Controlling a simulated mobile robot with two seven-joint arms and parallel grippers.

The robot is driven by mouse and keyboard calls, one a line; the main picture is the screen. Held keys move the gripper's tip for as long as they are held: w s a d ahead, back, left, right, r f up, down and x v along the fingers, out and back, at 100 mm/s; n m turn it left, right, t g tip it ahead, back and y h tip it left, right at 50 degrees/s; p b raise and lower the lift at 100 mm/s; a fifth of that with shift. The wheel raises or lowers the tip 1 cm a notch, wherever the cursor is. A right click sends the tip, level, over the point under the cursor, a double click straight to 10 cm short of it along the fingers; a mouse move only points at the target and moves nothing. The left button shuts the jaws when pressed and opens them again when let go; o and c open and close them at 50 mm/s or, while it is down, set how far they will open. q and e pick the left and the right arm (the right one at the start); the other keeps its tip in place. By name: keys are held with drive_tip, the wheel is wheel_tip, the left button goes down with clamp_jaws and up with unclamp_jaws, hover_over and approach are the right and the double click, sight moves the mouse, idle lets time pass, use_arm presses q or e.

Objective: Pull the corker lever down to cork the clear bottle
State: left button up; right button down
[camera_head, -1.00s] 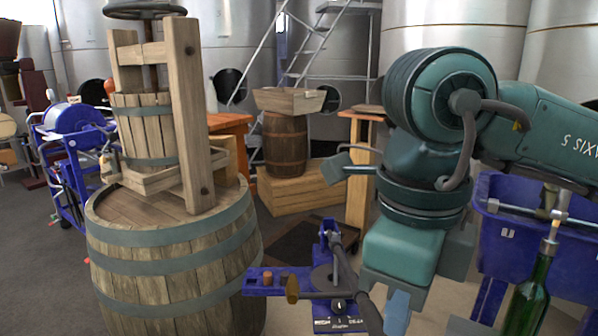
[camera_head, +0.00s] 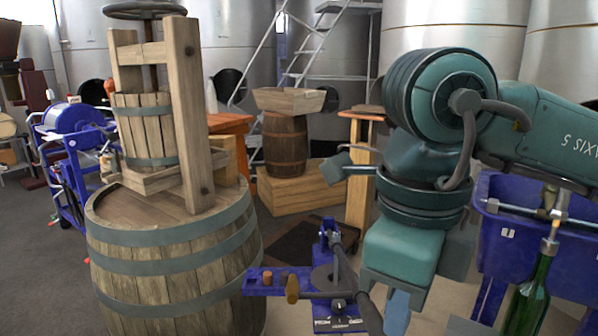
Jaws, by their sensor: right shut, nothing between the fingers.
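The blue corker (camera_head: 262,283) stands low at the bottom centre, seen from above. A grey rod with a wooden grip (camera_head: 292,290) juts from it to the left. A thick dark bar (camera_head: 368,312) slants down to the bottom edge; I cannot tell which of the two is the lever. My right gripper (camera_head: 397,312) hangs just right of the dark bar, pointing down, with its light-blue finger part near the bottom edge. It is shut and empty. I cannot make out a clear bottle. My left gripper is not in view.
A green bottle (camera_head: 527,303) stands at the lower right by a blue tub (camera_head: 505,225) with a metal bar across it. A large barrel (camera_head: 170,270) bearing a wooden press (camera_head: 196,110) stands left of the corker. A small barrel (camera_head: 285,145) sits on a wooden crate behind.

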drive_tip(key=shift+s+f+b, duration=0.25)
drive_tip(key=shift+f+b, duration=0.4)
drive_tip(key=shift+f, duration=0.05)
drive_tip(key=shift+s+f+b, duration=0.2)
drive_tip(key=shift+f+b, duration=0.45)
drive_tip(key=shift+s+f+b, duration=0.2)
drive_tip(key=shift+f+b, duration=0.95)
drive_tip(key=shift+f, duration=0.25)
drive_tip(key=shift+w, duration=0.1)
drive_tip(key=shift+s+f+b, duration=0.2)
drive_tip(key=shift+f+b, duration=0.45)
drive_tip(key=shift+b, duration=0.05)
drive_tip(key=shift+s+f+b, duration=0.2)
drive_tip(key=shift+f+b, duration=0.45)
drive_tip(key=shift+b, duration=0.05)
